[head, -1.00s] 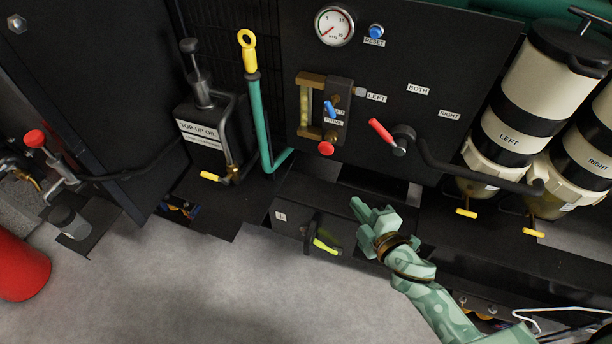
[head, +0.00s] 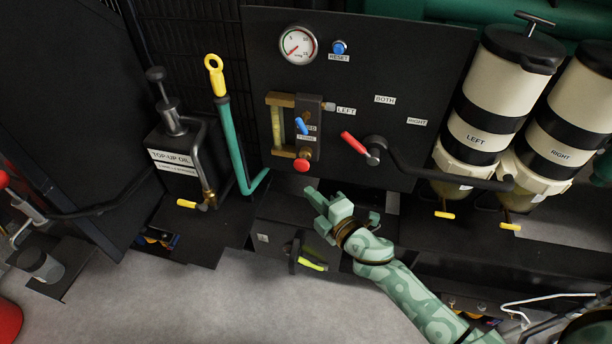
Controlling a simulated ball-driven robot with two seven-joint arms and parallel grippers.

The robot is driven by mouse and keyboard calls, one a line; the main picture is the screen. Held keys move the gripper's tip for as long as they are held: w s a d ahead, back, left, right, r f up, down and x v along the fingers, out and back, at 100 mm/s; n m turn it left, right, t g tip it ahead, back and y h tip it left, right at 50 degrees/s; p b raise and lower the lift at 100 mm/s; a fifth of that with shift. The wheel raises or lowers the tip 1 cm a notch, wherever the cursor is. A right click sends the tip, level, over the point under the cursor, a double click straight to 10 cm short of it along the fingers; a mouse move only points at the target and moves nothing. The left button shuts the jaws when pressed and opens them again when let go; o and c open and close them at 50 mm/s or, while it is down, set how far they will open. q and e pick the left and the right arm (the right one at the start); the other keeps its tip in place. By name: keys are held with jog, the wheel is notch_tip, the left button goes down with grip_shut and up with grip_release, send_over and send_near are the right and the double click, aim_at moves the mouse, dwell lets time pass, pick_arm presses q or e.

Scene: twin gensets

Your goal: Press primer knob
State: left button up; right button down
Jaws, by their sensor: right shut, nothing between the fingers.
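A round red knob (head: 301,166) sits at the lower end of a brass-framed sight-glass block (head: 283,125) on the dark panel. A blue lever (head: 301,125) is on the same block, beside a small label that seems to read PRIME. My right gripper (head: 316,205) is shut and empty, just below and slightly right of the red knob. A small gap shows between its tip and the knob in the picture; depth is hard to tell. My left gripper is not in view.
A red-handled selector lever (head: 356,144) is on the panel to the right, with a black pipe running to the filter canisters (head: 488,110). A green lever with yellow grip (head: 229,130) stands to the left. A yellow-green handle (head: 312,265) is below my gripper.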

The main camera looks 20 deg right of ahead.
aim_at(308, 166)
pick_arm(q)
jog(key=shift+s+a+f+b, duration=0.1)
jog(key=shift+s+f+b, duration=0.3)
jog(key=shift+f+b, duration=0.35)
pick_arm(e)
jog(key=shift+w+d+f, duration=0.15)
jog(key=shift+w, duration=1.1)
jog(key=shift+w+d+f, duration=0.1)
jog(key=shift+w+d, duration=0.05)
jog(key=shift+w, duration=1.05)
jog(key=shift+w+d+f, duration=0.15)
jog(key=shift+w, duration=1.1)
jog(key=shift+w+d, duration=0.55)
jog(key=shift+w, duration=0.2)
jog(key=shift+w+d, duration=0.2)
jog(key=shift+w, duration=0.05)
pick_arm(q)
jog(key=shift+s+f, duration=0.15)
pick_arm(e)
jog(key=shift+r, duration=0.1)
